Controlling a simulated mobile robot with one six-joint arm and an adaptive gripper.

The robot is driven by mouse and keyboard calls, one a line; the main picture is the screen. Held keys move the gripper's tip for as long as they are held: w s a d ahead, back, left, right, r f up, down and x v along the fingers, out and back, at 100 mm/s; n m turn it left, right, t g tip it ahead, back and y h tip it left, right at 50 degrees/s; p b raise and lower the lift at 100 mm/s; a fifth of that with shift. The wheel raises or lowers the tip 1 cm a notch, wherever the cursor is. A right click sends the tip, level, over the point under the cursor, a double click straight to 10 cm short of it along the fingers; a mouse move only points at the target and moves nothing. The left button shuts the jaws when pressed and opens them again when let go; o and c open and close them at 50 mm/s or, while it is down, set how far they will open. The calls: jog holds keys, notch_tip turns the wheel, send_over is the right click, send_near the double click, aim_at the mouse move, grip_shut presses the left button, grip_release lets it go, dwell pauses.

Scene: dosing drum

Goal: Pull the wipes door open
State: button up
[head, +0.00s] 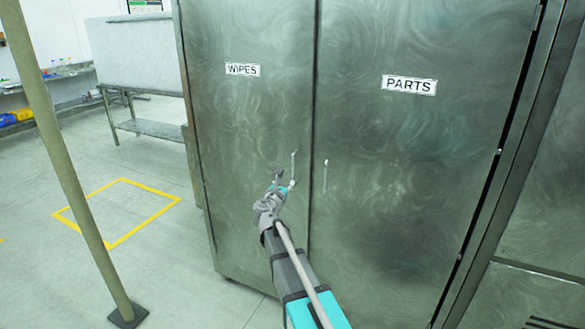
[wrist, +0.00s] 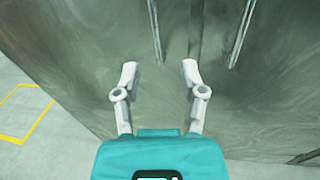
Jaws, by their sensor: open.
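The wipes door (head: 240,120) is the left door of a tall grey metal cabinet and looks shut. Its label reads WIPES (head: 242,69). The wipes door handle (head: 294,164) is a thin upright bar near the door's right edge; it also shows in the wrist view (wrist: 154,30). My gripper (head: 285,179) is open and empty, at the handle's lower end. In the wrist view, the handle's lower end appears between and just beyond the open fingertips (wrist: 159,69). I cannot tell whether a finger touches the handle or door.
The parts door (head: 400,190) is to the right, with its own upright handle (head: 325,176), also in the wrist view (wrist: 242,35). A slanted-looking pole (head: 70,170) stands at the left. A metal bench (head: 148,127) is behind. Floor with a yellow outline (head: 150,221) is clear.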

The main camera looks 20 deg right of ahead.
aim_at(293, 164)
jog(key=shift+w+a+r+n, duration=0.15)
jog(key=shift+w+a+n, duration=0.15)
jog(key=shift+n, duration=0.3)
jog(key=shift+w+d, duration=0.1)
jog(key=shift+w, duration=0.05)
jog(key=x, duration=1.3)
jog(key=shift+w+r, duration=0.1)
jog(key=shift+w, duration=0.2)
jog(key=shift+d, duration=0.1)
grip_shut()
